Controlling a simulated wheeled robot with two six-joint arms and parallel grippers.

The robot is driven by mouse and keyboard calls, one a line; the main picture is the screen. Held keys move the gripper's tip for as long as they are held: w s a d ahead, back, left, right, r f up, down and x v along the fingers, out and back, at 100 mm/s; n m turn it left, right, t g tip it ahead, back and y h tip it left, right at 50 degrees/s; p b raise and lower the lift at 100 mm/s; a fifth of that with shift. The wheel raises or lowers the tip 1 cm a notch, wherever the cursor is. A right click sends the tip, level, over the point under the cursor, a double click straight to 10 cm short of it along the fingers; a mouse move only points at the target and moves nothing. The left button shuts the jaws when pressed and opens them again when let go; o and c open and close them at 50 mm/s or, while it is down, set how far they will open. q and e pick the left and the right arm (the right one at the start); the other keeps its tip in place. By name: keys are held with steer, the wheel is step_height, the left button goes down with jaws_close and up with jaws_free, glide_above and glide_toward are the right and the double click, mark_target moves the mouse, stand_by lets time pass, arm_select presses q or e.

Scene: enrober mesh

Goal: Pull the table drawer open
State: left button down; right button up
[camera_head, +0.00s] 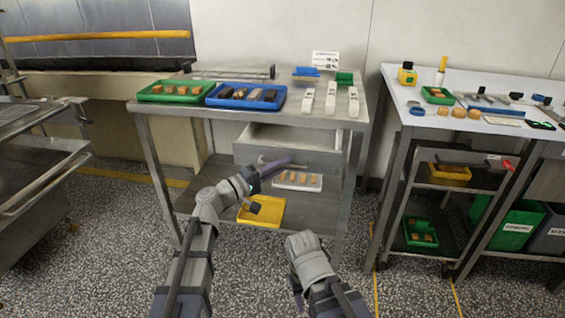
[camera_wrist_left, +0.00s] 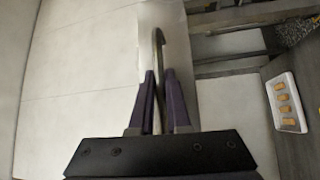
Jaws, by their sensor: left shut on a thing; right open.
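The metal table (camera_head: 355,118) has a grey drawer (camera_head: 312,156) under its top. The drawer stands out from the table, with its empty-looking inside showing from above. A bar handle (camera_head: 262,160) is on its front; it also shows as a thin bent bar in the left wrist view (camera_wrist_left: 159,48). My left gripper (camera_head: 284,163) reaches the drawer front with its purple fingers shut on the handle, which passes between the fingertips in the left wrist view (camera_wrist_left: 159,82). My right gripper (camera_head: 298,286) is low at the bottom centre, away from the table, open and mostly hidden by its arm.
On the tabletop are a green tray (camera_head: 146,97), a blue tray (camera_head: 212,102) and white strips (camera_head: 331,98). A white tray (camera_head: 313,187) and a yellow tray (camera_head: 273,219) lie on the shelf below. A second table (camera_head: 395,90) stands right. Speckled floor is clear in front.

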arm_select(q)
steer(key=s+a, duration=0.1)
steer(key=s, duration=0.6)
steer(key=shift+s+a, duration=0.2)
steer(key=shift+s, duration=0.1)
arm_select(e)
steer(key=shift+s+a, duration=0.1)
steer(key=shift+s, duration=0.25)
arm_select(q)
steer(key=c, duration=1.2)
jaws_free()
steer(key=shift+o, duration=0.2)
steer(key=b+v, duration=0.1)
steer(key=v, duration=0.6)
steer(key=shift+s+a, duration=0.15)
steer(key=shift+a, duration=0.2)
arm_select(e)
steer(key=shift+f, duration=0.55)
arm_select(q)
steer(key=shift+f, duration=0.1)
